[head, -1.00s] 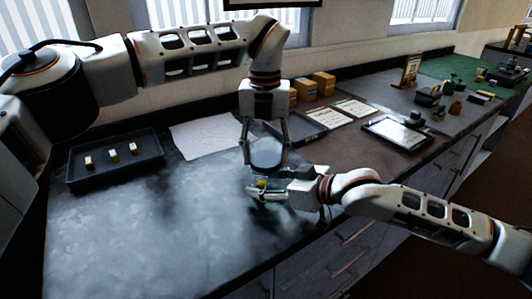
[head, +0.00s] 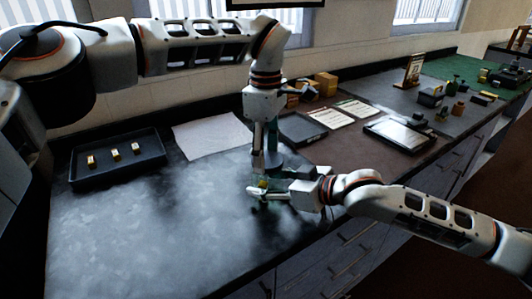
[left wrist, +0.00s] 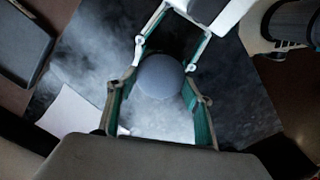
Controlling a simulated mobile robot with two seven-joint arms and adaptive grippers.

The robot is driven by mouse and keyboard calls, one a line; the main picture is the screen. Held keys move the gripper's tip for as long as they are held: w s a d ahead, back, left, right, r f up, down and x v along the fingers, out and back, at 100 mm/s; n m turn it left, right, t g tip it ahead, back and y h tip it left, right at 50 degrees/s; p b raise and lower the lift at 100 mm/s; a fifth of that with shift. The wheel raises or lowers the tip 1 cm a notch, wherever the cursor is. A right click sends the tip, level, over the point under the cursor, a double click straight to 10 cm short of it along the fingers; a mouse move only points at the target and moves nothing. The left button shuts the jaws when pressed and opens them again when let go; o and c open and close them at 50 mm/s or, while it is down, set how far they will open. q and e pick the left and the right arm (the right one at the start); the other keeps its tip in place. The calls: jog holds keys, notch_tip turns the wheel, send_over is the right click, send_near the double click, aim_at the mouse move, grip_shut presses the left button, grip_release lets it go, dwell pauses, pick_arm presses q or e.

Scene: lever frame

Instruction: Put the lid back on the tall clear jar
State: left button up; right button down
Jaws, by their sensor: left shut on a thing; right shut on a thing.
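My left gripper (head: 264,165) points down and is shut on a round blue-grey lid (head: 272,160). In the left wrist view the lid (left wrist: 160,77) sits between the two green-padded fingers. My right gripper (head: 262,196) comes in from the right, just below the left one, shut on the tall clear jar (head: 263,184). The jar is mostly hidden by the fingers; a small yellow thing shows at it. The lid is close above the jar in the head view; whether they touch, I cannot tell.
A dark tray (head: 117,158) with small brass-coloured blocks lies at left. A white sheet (head: 212,134) lies behind the grippers. Orange boxes (head: 325,84), cards and a framed tablet (head: 398,134) are to the right. The front left of the dark counter (head: 150,230) is clear.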

pick_arm(q)
jog(key=m, duration=0.3)
jog(key=shift+d+m, duration=0.1)
jog(key=shift+m, duration=0.2)
jog(key=m, duration=0.4)
jog(key=shift+w+m, duration=0.1)
jog(key=shift+m, duration=0.3)
jog(key=o, duration=0.9)
jog(key=shift+c, duration=0.2)
jog(key=shift+r, duration=2.25)
jog(key=shift+n, duration=0.3)
jog(key=shift+c, duration=0.4)
